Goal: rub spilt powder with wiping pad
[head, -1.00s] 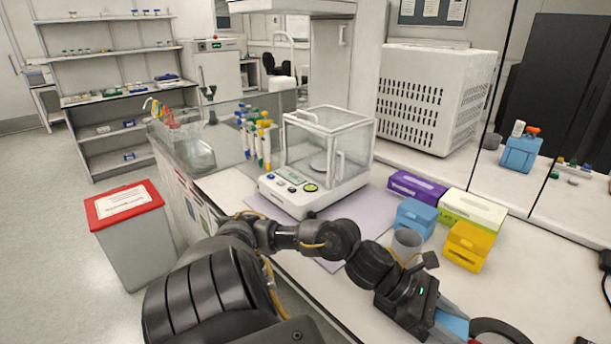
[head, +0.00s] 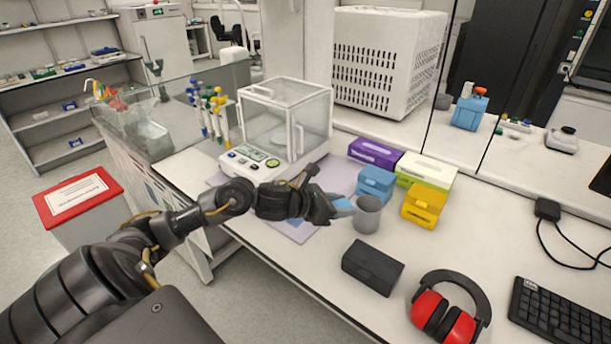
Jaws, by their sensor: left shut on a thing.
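My left gripper (head: 325,207) is over the right part of the grey-purple mat (head: 292,232) in front of the balance. It is shut on a light blue piece, seemingly the wiping pad (head: 341,206), which shows only in part at the fingertips. The pad's end is close to a grey cup (head: 367,214); I cannot tell whether they touch, nor whether the pad touches the surface. I cannot make out any spilt powder; my arm hides part of the mat. My right gripper is not in view.
The glass-sided balance (head: 284,124) stands behind my forearm. Blue (head: 375,185) and yellow (head: 425,204) boxes stand near the cup. A black box (head: 373,267), red earmuffs (head: 443,312) and a keyboard (head: 565,315) lie to the right. Bare bench lies between them.

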